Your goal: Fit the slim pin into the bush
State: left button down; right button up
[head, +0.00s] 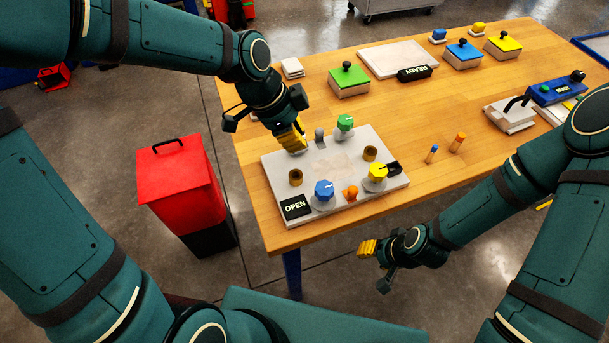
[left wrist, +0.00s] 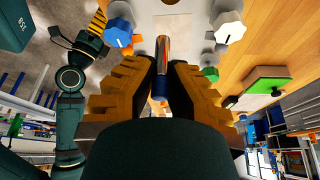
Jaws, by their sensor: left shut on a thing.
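My left gripper (head: 298,146) is over the far left part of the pale panel (head: 335,205), fingers pointing down. In the left wrist view its fingers (left wrist: 161,75) are shut on a slim metal pin (left wrist: 162,54) with a blue end between them. The pin is hidden in the head view. One brass bush (head: 296,177) stands on the panel's left, nearer than the gripper; another (head: 370,153) stands on its right. I cannot tell whether the pin touches anything. My right gripper (head: 368,248) hangs off the table's front edge; its finger gap is unclear.
A green box (head: 349,84) sits behind.

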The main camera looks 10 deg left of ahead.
pick_arm(q)
jog(key=shift+f+b, duration=0.3)
jog(key=shift+f, duration=0.35)
jog(key=w+f, duration=0.1)
jog(key=f, duration=0.1)
jog(key=b, duration=0.2)
send_near(307, 179)
jog(key=shift+w+d+r, duration=0.15)
jog(key=shift+w+d, duration=0.05)
jog(key=shift+d, duration=0.65)
jog(key=shift+w+f, duration=0.15)
jog(key=shift+f, duration=0.45)
notch_tip(307, 179, down, 3)
jog(key=shift+r+b, duration=0.1)
jog(key=shift+b, duration=0.3)
jog(key=shift+f, duration=0.4)
jog(key=shift+r, duration=0.1)
pick_arm(e)
jog(key=f, duration=0.2)
jog(key=w+f, duration=0.1)
jog(key=f, duration=0.1)
jog(key=shift+d+f, duration=0.1)
jog(key=shift+f, duration=0.05)
